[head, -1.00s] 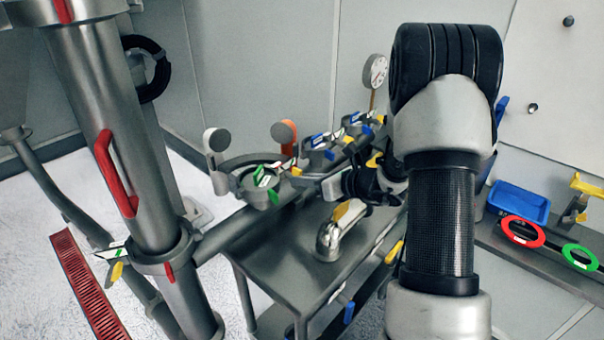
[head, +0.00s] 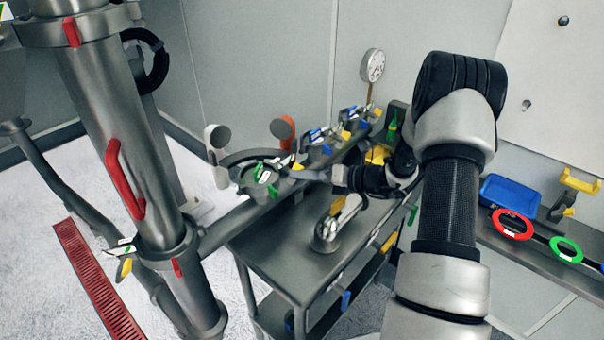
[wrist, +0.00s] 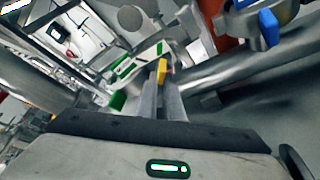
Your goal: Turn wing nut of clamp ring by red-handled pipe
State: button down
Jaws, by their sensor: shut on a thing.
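The grey pipe with a red handle (head: 125,180) stands at the left. A clamp ring (head: 170,252) sits low on it, with a yellow wing nut (head: 124,268) at its left side, apart from my gripper. Another clamp ring (head: 243,180) with green parts sits at the end of the side pipe. My gripper (head: 302,174) reaches this second ring from the right. In the wrist view its two fingers (wrist: 163,88) are close together on a small yellow wing nut (wrist: 162,68). The fingertips partly hide the nut.
A grey metal cart (head: 262,255) stands below my arm, with a metal elbow (head: 325,235) on it. Several clamps with blue and yellow parts line up behind. A blue tray (head: 513,195), a red ring (head: 513,224) and a green ring (head: 566,250) lie on the right shelf.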

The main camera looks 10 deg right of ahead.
dwell(0.3)
jog(key=c, duration=1.9)
grip_release()
jog(key=b+v, duration=0.1)
jog(key=v, duration=1.6)
jog(key=shift+d+r, duration=0.1)
jog(key=shift+d, duration=0.05)
